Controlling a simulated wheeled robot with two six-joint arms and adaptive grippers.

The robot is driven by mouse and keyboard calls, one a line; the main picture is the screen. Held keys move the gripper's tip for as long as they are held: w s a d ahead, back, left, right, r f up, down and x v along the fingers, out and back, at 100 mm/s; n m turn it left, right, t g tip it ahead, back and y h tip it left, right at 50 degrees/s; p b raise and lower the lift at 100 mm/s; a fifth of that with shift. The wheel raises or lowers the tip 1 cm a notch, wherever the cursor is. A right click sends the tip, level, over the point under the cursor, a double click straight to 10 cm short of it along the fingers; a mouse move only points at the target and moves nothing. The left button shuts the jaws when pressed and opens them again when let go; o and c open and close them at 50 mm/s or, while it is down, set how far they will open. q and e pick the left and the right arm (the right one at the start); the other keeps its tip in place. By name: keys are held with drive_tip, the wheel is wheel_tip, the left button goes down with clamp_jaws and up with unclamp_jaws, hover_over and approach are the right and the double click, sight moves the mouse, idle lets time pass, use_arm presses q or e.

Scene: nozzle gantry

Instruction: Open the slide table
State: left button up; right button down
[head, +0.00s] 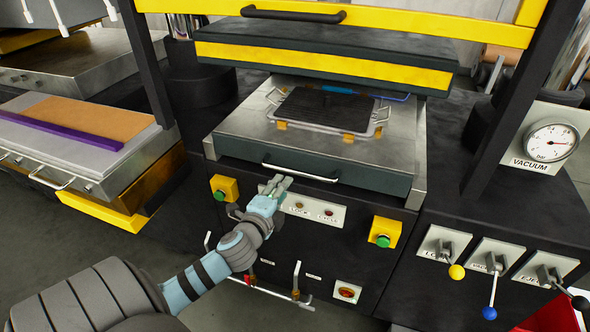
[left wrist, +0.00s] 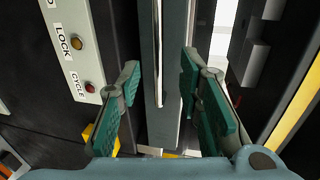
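The slide table (head: 240,128) is a grey metal slab with a dark front panel, under the yellow-edged upper plate of the press. A silver bar handle (head: 300,173) runs across its front. My left gripper (head: 277,183) is just below and in front of the left part of this handle. In the left wrist view my left gripper (left wrist: 160,80) is open, its green-padded fingers apart. The handle (left wrist: 158,50) shows as a thin bright bar in the gap between them, with the dark front panel (left wrist: 170,110) behind it. My right gripper is not in view.
A dark plate in a wire-handled frame (head: 381,120) sits on the slide table. Below are a LOCK/CYCLE panel (head: 314,209) and two green buttons in yellow housings (head: 224,188) (head: 385,232). Levers (head: 490,270) and a vacuum gauge (head: 550,142) stand at right.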

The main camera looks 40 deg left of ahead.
sight(294, 173)
use_arm(q)
drive_tip(key=x, duration=0.5)
drive_tip(key=b+x, duration=0.1)
drive_tip(key=x, duration=0.5)
drive_tip(key=shift+f, duration=0.25)
clamp_jaws()
